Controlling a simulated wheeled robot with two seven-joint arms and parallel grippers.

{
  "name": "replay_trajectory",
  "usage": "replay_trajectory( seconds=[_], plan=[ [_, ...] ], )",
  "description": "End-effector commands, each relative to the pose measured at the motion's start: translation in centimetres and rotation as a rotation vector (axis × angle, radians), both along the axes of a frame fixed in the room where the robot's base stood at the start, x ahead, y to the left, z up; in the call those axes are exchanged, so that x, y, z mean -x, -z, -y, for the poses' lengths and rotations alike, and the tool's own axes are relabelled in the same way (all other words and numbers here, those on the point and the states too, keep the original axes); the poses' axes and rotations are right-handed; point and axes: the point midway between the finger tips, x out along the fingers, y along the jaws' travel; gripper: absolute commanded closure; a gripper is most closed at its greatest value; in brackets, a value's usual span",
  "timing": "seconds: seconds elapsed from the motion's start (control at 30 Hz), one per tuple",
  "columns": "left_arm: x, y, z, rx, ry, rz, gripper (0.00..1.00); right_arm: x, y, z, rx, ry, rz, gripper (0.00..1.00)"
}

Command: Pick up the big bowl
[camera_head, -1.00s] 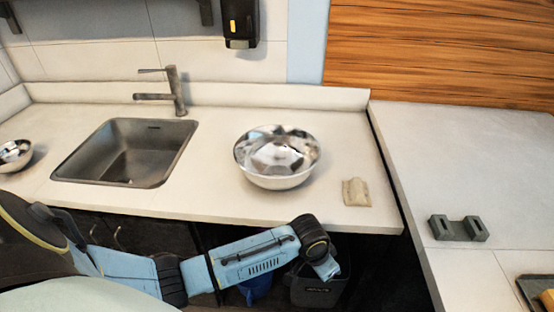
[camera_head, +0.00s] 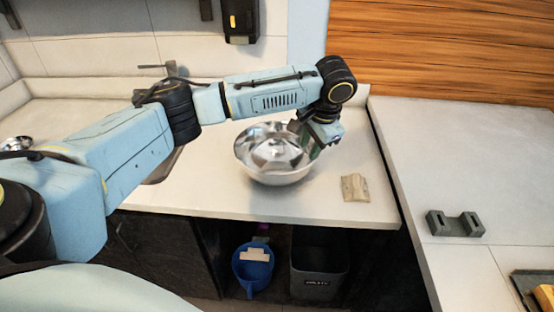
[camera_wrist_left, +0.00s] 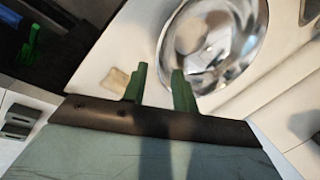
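The big bowl (camera_head: 270,176) is shiny metal and stands upright on the white counter right of the sink. My left arm reaches over the counter, and my left gripper (camera_head: 311,150) is at the bowl's right rim, hiding part of it. In the left wrist view the two green fingers (camera_wrist_left: 159,84) are apart with nothing held between them. One finger overlaps the bowl (camera_wrist_left: 220,45) and the other is outside its rim. I cannot tell whether they touch it. My right gripper is not in view.
A beige sponge-like block (camera_head: 355,187) lies on the counter right of the bowl. My arm partly hides the sink and faucet (camera_head: 171,70). A smaller metal bowl (camera_head: 16,143) is at far left. A grey holder (camera_head: 455,224) sits on the right counter.

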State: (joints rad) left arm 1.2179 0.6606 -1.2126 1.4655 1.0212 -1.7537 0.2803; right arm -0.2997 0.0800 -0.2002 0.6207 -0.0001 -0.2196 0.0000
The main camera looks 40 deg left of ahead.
Motion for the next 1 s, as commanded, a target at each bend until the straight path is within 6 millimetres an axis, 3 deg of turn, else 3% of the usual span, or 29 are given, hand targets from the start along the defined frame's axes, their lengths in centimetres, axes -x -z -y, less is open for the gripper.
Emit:
replay_trajectory(
  seconds=[0.23,0.53,0.8,1.0],
  plan=[
    [-0.5,4.7,-1.2,-0.001,-0.001,-0.002,0.72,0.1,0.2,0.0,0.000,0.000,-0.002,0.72],
    [-0.8,7.0,-2.0,-0.001,0.000,0.000,0.72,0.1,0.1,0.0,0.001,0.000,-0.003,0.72],
    [-1.1,10.6,-3.1,0.000,0.001,0.000,0.72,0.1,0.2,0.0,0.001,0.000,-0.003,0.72],
    [-1.2,11.0,-3.2,0.002,0.003,0.002,0.72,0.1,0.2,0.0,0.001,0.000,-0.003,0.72]
  ],
)
